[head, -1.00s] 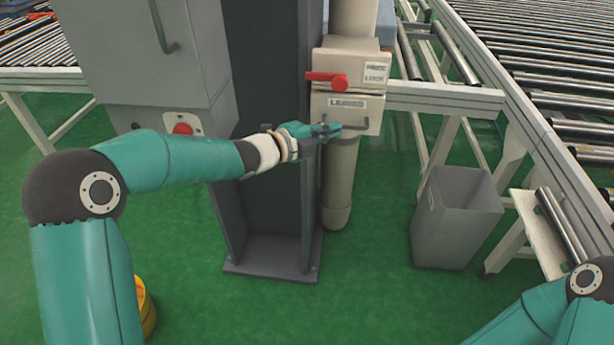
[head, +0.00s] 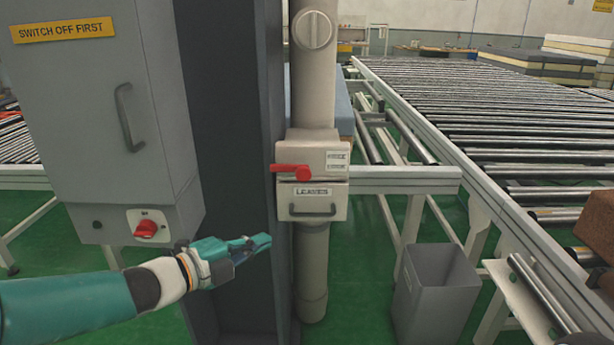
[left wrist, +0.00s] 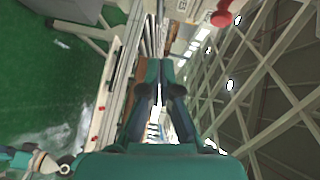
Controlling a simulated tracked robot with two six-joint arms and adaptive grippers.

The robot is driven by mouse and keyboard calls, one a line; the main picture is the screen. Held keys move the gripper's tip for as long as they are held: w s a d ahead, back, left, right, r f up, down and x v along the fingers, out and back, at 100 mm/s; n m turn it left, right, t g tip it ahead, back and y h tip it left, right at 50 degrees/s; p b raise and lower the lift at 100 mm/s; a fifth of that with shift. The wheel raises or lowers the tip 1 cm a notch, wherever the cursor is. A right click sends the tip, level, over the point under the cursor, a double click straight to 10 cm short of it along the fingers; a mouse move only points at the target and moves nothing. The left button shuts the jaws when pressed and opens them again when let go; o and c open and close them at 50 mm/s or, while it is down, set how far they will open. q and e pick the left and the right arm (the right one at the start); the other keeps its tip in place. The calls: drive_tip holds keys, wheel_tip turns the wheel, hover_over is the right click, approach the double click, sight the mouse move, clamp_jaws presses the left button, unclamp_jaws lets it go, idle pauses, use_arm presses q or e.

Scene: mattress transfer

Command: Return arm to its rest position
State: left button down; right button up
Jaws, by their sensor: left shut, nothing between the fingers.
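My left gripper (head: 258,243) is shut and empty in the head view, in front of the dark column and a little below and left of the beige box. Its closed fingers also show in the left wrist view (left wrist: 158,75). The beige box (head: 312,160) on the pipe has a red lever (head: 291,171) pointing left and a drawer labelled "LEAVES" (head: 312,201) with a dark handle. The drawer looks closed. The gripper is apart from the drawer handle. My right gripper is out of view.
A grey cabinet (head: 75,100) with a red rotary switch (head: 146,229) stands at left, close above my left arm. A dark column (head: 235,100) stands behind the gripper. A grey bin (head: 435,295) and roller conveyors (head: 470,120) are at right. A brown box (head: 597,228) sits at the right edge.

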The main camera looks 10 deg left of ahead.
use_arm(q)
drive_tip(key=s+d+f+n+g+y+p, duration=0.1)
drive_tip(key=s+d+f+n+g+p, duration=0.15)
drive_tip(key=f, duration=0.45)
drive_tip(key=s+d+f+n+g+y+p, duration=0.1)
drive_tip(key=f+n+p, duration=0.1)
drive_tip(key=f+n, duration=0.35)
drive_tip(key=s+d+f+n+g+y+p, duration=0.1)
drive_tip(key=s+f+p, duration=0.15)
drive_tip(key=f, duration=0.65)
drive_tip(key=s+f+n+g+y+p, duration=0.1)
drive_tip(key=s+f+n+g, duration=0.2)
drive_tip(key=s+f+n, duration=0.3)
drive_tip(key=s+a+f+n+g+y+p, duration=0.1)
drive_tip(key=s+f+n+g+y, duration=0.1)
drive_tip(key=s+f+n+g, duration=0.2)
drive_tip(key=s+f+n, duration=0.3)
drive_tip(key=s+n, duration=0.4)
drive_tip(key=s, duration=0.3)
drive_tip(key=shift+s+a, duration=0.3)
drive_tip(key=shift+s, duration=0.05)
drive_tip(key=shift+f+g, duration=0.1)
drive_tip(key=shift+g, duration=0.15)
